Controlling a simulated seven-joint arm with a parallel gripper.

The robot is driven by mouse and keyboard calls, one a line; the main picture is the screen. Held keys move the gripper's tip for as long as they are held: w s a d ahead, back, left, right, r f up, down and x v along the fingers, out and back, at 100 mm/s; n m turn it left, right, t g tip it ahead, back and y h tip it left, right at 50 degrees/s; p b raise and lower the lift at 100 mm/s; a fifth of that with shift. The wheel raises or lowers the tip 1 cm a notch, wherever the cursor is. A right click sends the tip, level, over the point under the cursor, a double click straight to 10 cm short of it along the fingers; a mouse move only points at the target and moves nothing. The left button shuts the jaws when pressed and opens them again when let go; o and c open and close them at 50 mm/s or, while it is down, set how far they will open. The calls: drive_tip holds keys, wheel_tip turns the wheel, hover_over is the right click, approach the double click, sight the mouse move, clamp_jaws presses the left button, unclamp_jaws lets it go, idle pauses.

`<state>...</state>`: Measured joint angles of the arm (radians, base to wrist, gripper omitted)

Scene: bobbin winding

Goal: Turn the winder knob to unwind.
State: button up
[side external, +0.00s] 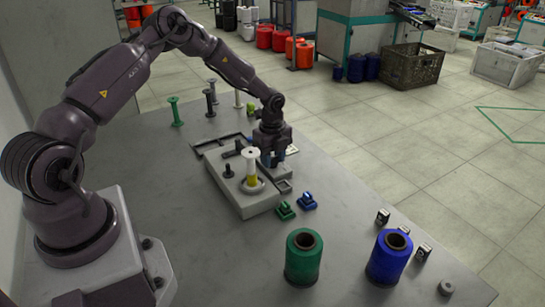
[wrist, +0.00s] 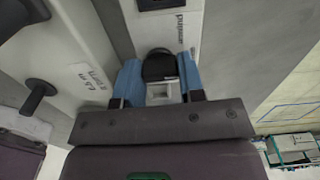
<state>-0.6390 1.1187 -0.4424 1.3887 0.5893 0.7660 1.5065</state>
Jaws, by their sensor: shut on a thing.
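The winder (side external: 243,203) is a grey box on the table, with a white bobbin (side external: 251,163) standing upright on it, yellow near its foot. My gripper (side external: 274,160) points down at the winder's far right side. In the wrist view, the blue fingers of my gripper (wrist: 160,80) are shut on the black winder knob (wrist: 160,64), one on each side. The word "unwind" (wrist: 181,32) is printed on the pale panel beside the knob. In the side view the knob is hidden by my gripper.
A black peg (side external: 228,172) stands on the winder. Green (side external: 303,257) and blue (side external: 390,257) thread spools stand at the table's front. Small green (side external: 285,210) and blue (side external: 307,200) clips lie right of the winder. Several empty bobbins, including a green one (side external: 175,112), stand at the back.

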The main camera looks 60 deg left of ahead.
sight(273, 157)
drive_tip(key=n, duration=0.4)
drive_tip(key=shift+n, duration=2.1)
drive_tip(key=o, duration=0.9)
drive_tip(key=shift+o, duration=0.2)
drive_tip(key=shift+r, duration=0.15)
wheel_tip(273, 157, up, 13)
